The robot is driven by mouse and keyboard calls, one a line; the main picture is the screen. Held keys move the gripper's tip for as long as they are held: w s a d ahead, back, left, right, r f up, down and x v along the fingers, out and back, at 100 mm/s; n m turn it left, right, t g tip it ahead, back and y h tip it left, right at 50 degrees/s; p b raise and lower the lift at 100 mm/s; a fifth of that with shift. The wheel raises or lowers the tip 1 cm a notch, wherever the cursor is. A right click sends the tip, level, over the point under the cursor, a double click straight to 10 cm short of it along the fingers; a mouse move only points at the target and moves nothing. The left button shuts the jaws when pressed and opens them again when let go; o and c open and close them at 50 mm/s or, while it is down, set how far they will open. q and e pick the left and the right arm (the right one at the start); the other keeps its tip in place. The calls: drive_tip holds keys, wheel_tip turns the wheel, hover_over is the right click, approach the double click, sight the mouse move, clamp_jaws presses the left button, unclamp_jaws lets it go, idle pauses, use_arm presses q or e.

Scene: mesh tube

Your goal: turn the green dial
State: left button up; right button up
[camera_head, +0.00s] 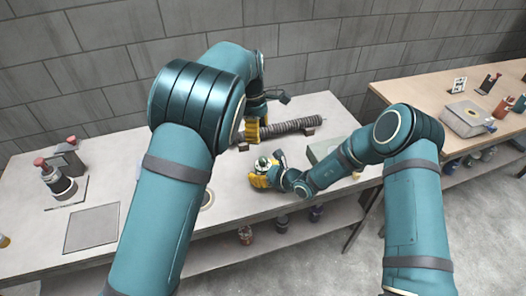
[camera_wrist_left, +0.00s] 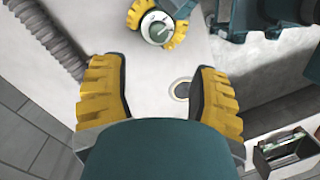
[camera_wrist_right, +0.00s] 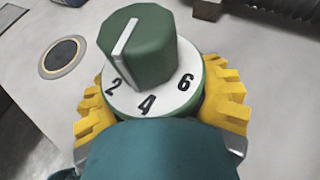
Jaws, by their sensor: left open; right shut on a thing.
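The green dial (camera_wrist_right: 148,62) stands on a round base with a white numbered face in the right wrist view. The numbers 2, 4 and 6 show, and a white pointer line runs along the knob's top. My right gripper (camera_wrist_right: 160,110) has its yellow fingers on both sides of the dial's base, shut on it. The dial also shows in the head view (camera_head: 262,163) and at the top of the left wrist view (camera_wrist_left: 158,28). My left gripper (camera_wrist_left: 160,95) is open and empty above the table, near the mesh tube; in the head view it shows (camera_head: 252,130) partly behind my arm.
The grey mesh tube (camera_head: 290,127) lies behind the dial on the pale table (camera_head: 130,215). A round inset ring (camera_wrist_right: 62,57) is in the tabletop beside the dial. A wooden table (camera_head: 420,85) stands at right.

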sight(263, 159)
use_arm(q)
drive_tip(key=f+m+h, duration=0.1)
drive_tip(key=f, duration=0.2)
drive_tip(key=d+f+m+h, duration=0.1)
drive_tip(key=f, duration=0.3)
drive_tip(key=s+f+m+g, duration=0.1)
drive_tip(key=f, duration=0.3)
drive_tip(key=shift+d+h, duration=0.3)
drive_tip(key=shift+h, duration=0.1)
clamp_jaws()
